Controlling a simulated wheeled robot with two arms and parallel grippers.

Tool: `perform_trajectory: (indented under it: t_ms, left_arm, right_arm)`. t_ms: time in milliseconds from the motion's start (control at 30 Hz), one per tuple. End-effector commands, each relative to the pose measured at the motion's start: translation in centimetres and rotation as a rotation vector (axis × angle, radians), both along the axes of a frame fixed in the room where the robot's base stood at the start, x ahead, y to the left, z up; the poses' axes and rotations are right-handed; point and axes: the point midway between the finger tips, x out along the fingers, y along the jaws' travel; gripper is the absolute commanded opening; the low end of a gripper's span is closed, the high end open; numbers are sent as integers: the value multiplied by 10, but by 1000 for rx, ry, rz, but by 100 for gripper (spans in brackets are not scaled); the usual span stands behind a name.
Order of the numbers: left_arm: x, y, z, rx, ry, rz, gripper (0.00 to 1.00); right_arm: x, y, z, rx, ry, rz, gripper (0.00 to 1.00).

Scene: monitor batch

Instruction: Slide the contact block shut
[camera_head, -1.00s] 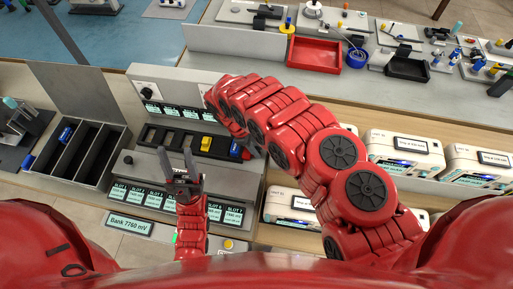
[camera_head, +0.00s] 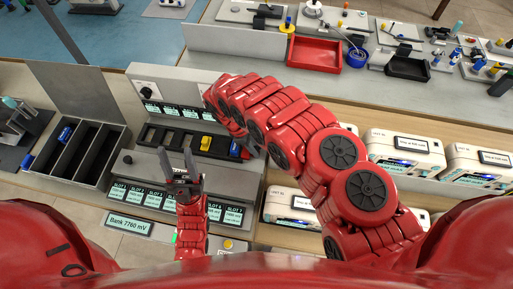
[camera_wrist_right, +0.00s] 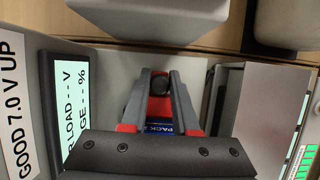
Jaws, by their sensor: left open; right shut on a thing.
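In the right wrist view my right gripper (camera_wrist_right: 160,95) is shut on a dark round knob (camera_wrist_right: 160,84), with red showing beside the fingers. I cannot clearly tell whether the knob belongs to the contact block. A blue pack (camera_wrist_right: 160,127) lettered "PACK" shows just below it, partly hidden by the fingers. In the head view a blue piece (camera_head: 235,149) shows at the right end of the black slot row, where my right arm's folded red links hide most of the hand. My left gripper (camera_head: 177,158) is open and empty above the slot displays.
A tester (camera_wrist_right: 70,100) with a "LOAD -- V" display stands close left in the wrist view. A yellow block (camera_head: 207,143) sits in the slot row (camera_head: 175,140). An open divided bin (camera_head: 82,150) stands left; white units (camera_head: 404,150) stand right.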

Motion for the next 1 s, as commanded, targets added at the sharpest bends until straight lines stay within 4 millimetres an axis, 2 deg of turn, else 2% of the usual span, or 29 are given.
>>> perform_trajectory:
  t_ms: [33,133,433,467,600,900,1000]
  left_arm:
    - [0,0,-10,0,0,0,50]
    - [0,0,-21,0,0,0,50]
    - [0,0,-19,0,0,0,50]
    - [0,0,-19,0,0,0,50]
    - [0,0,-19,0,0,0,50]
    - [0,0,-19,0,0,0,50]
    - [0,0,-17,0,0,0,50]
  right_arm:
    - [3,5,-4,3,-6,1,0]
    - [6,14,-4,3,-7,0,0]
    - [5,17,1,1,-4,1,0]
    - [5,17,1,1,-4,1,32]
    - [5,17,1,0,-3,0,57]
    - [4,17,1,1,-2,1,58]
    - [5,19,6,0,-3,1,58]
